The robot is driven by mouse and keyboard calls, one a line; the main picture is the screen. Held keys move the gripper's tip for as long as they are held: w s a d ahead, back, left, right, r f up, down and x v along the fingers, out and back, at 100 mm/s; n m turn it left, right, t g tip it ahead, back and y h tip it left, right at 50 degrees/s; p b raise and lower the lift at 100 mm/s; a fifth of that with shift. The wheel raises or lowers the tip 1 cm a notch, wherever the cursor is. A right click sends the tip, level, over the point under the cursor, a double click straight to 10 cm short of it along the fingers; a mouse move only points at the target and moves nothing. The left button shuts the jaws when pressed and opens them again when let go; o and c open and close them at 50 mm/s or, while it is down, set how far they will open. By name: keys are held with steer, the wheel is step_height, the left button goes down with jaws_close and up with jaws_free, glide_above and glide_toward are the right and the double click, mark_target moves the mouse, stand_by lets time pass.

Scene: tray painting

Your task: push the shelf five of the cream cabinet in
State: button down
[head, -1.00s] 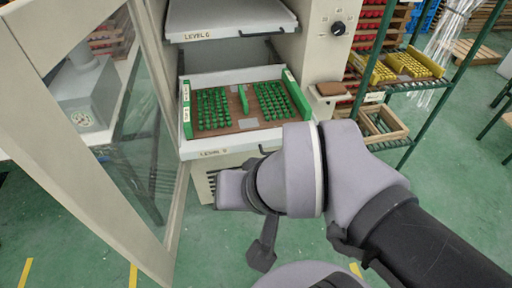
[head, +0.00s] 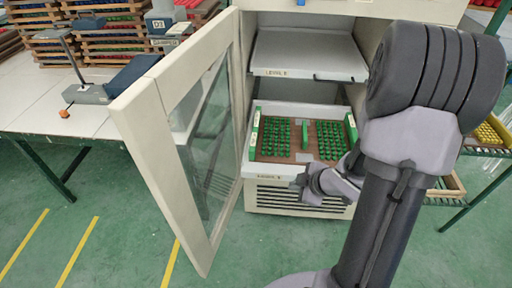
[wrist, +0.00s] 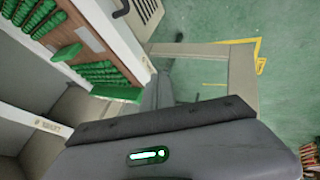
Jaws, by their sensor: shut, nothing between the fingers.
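The cream cabinet (head: 405,8) stands with its glazed door (head: 180,140) swung open to the left. Its lower shelf (head: 262,171) sticks out of the front and carries a brown board with rows of green pieces between green side strips. The label on its front edge is too small to read surely. The wrist view shows this shelf (wrist: 122,42) tilted at the upper left. My gripper (head: 301,183) is shut and empty at the shelf's front edge, right of the label; I cannot tell whether it touches. My arm hides the shelf's right front corner.
An empty upper shelf (head: 300,60) sits above the loaded one. A white table (head: 60,105) with a scale stands at the left. A green rack (head: 490,140) with yellow trays is at the right, partly behind my arm. Green floor in front is clear.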

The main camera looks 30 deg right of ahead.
steer(key=w+f+b, duration=0.1)
steer(key=w+f, duration=0.1)
steer(key=w, duration=0.1)
steer(key=w+d+f+b, duration=0.1)
steer(key=w+f+b, duration=0.1)
steer(key=w+f, duration=0.1)
steer(key=w+f+b, duration=0.1)
steer(key=w+f, duration=0.2)
steer(key=shift+w+d+b, duration=0.1)
steer(key=shift+d+b, duration=0.2)
steer(key=shift+b, duration=0.1)
steer(key=shift+r, duration=0.1)
